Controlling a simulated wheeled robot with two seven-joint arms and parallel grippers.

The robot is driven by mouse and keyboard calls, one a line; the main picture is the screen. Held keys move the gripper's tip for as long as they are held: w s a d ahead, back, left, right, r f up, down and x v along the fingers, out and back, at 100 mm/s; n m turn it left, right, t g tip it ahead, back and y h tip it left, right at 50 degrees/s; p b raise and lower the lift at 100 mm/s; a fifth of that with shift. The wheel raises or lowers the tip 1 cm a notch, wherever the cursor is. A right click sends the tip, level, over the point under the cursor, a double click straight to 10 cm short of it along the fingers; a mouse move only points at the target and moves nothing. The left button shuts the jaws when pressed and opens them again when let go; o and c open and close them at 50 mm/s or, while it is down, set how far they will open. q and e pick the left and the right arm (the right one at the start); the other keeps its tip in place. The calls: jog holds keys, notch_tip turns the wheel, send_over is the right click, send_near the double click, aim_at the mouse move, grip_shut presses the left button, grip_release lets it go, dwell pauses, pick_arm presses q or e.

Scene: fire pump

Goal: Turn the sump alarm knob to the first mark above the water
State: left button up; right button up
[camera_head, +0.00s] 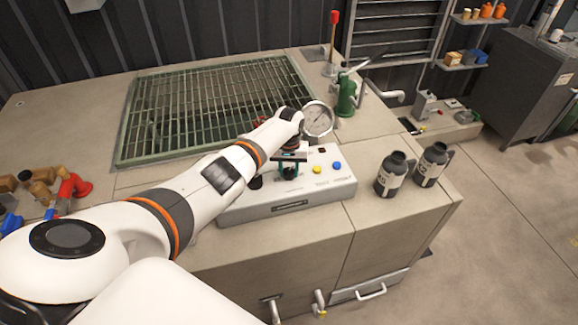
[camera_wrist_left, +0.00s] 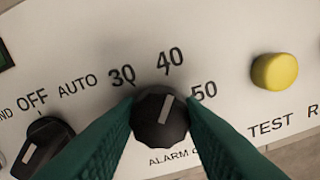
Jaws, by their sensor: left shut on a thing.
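The alarm knob (camera_wrist_left: 160,117) is black and round with a white pointer line, on the pale control panel (camera_wrist_left: 225,60). Marks 30, 40 and 50 are printed around it, and its pointer aims up and slightly right, toward 40. My left gripper (camera_wrist_left: 160,115) has its green fingers shut on the knob, one on each side. In the head view my left gripper (camera_head: 290,168) reaches down onto the control box (camera_head: 300,193), hiding the knob there. The sump grate (camera_head: 215,100) lies behind the box; I cannot read a water level. My right gripper is not in view.
Left of the alarm knob is a black selector (camera_wrist_left: 42,145) by OFF and AUTO; right is a yellow button (camera_wrist_left: 275,71). A round gauge (camera_head: 318,119) stands behind the box. Two dark bottles (camera_head: 392,175) stand to its right. Valve fittings (camera_head: 70,187) lie far left.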

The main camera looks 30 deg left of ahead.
aim_at(289, 170)
pick_arm(q)
jog(key=shift+r+n, duration=0.1)
jog(key=shift+n, duration=0.4)
jog(key=shift+w, duration=0.1)
jog(key=o, duration=1)
notch_tip(289, 170, up, 12)
jog(key=shift+b, duration=0.35)
